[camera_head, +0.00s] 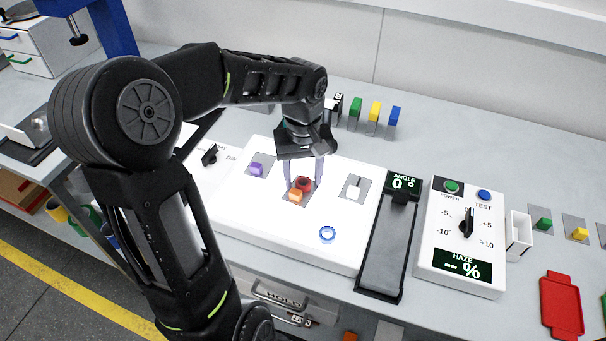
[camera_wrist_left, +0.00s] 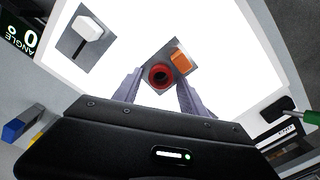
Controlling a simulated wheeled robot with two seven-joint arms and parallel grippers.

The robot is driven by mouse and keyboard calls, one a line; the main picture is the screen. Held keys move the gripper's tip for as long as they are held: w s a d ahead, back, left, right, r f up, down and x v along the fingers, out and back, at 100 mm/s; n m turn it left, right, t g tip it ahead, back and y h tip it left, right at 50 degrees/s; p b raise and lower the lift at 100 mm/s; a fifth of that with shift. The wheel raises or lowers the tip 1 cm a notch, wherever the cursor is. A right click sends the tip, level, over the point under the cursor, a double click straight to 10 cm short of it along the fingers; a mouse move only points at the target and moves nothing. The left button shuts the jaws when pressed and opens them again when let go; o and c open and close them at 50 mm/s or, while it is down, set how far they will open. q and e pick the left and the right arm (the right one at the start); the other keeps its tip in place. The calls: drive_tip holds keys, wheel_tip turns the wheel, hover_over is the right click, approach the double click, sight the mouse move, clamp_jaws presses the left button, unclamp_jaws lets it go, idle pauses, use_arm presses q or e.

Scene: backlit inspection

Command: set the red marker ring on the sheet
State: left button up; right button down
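The red marker ring (camera_head: 304,183) shows over a grey square patch, close beside an orange block (camera_head: 296,196), on the bright white backlit panel (camera_head: 262,222). In the left wrist view the ring (camera_wrist_left: 160,76) lies between the fingertips, with a gap visible on both sides; the orange block (camera_wrist_left: 181,62) is just beyond it. My left gripper (camera_head: 303,180) points down over this patch, open, its pale fingers either side of the ring. I cannot tell which surface is the sheet. My right gripper is not in view.
A blue ring (camera_head: 327,235) lies near the panel's front edge. An angle slide (camera_head: 386,246) and a haze meter (camera_head: 463,240) stand to the right. Coloured blocks stand behind.

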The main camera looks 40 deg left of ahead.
sight(303, 180)
use_arm(q)
wheel_tip(303, 180, up, 12)
drive_tip(key=shift+r, duration=0.15)
idle(0.7)
idle(0.7)
